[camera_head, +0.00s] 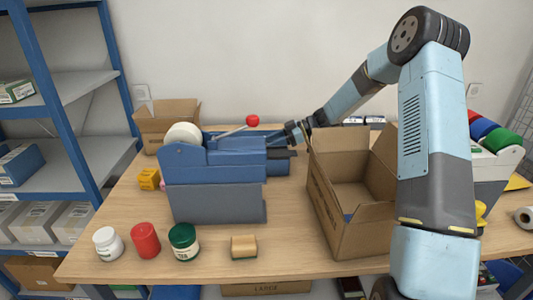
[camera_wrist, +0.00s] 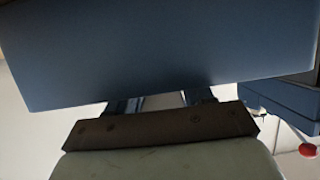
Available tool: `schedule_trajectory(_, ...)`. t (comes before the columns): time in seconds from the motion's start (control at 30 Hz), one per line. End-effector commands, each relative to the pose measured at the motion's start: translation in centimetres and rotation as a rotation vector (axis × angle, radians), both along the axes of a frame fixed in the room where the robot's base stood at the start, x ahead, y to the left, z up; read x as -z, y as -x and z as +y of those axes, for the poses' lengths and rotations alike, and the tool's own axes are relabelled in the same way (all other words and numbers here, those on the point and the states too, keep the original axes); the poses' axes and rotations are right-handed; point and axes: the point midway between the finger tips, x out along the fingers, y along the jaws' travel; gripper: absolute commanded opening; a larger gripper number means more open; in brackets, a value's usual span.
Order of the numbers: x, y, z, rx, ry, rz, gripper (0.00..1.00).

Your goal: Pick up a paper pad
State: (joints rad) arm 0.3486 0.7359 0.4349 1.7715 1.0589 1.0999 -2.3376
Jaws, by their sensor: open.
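I cannot make out a paper pad for certain in either view. A flat yellow piece (camera_head: 517,183) lies at the far right of the counter, partly hidden, and I cannot tell what it is. My gripper (camera_head: 291,132) is at the back of the counter, between the blue tape dispenser (camera_head: 208,168) and the open cardboard box (camera_head: 340,215). In the wrist view, a large blue surface (camera_wrist: 160,55) fills the top and hides most of my open gripper's fingers (camera_wrist: 162,102). Nothing shows held between them.
A white jar (camera_head: 108,245), a red jar (camera_head: 145,240), a green jar (camera_head: 184,243) and a tan block (camera_head: 244,247) stand along the front edge. A smaller carton (camera_head: 166,120) is at the back left. A red ball (camera_head: 252,120) shows behind the dispenser.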

Motion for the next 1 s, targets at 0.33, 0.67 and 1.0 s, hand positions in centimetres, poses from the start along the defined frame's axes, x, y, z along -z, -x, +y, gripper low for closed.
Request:
schedule_trajectory(0.33, 0.4, 0.04, 0.86, 0.0, 0.001, 0.001, 0.48)
schedule_trajectory(0.67, 0.39, 0.03, 0.83, 0.0, 0.001, 0.001, 0.17)
schedule_trajectory(1.0, -0.09, 0.0, 0.8, 0.001, 0.001, -0.001, 0.13)
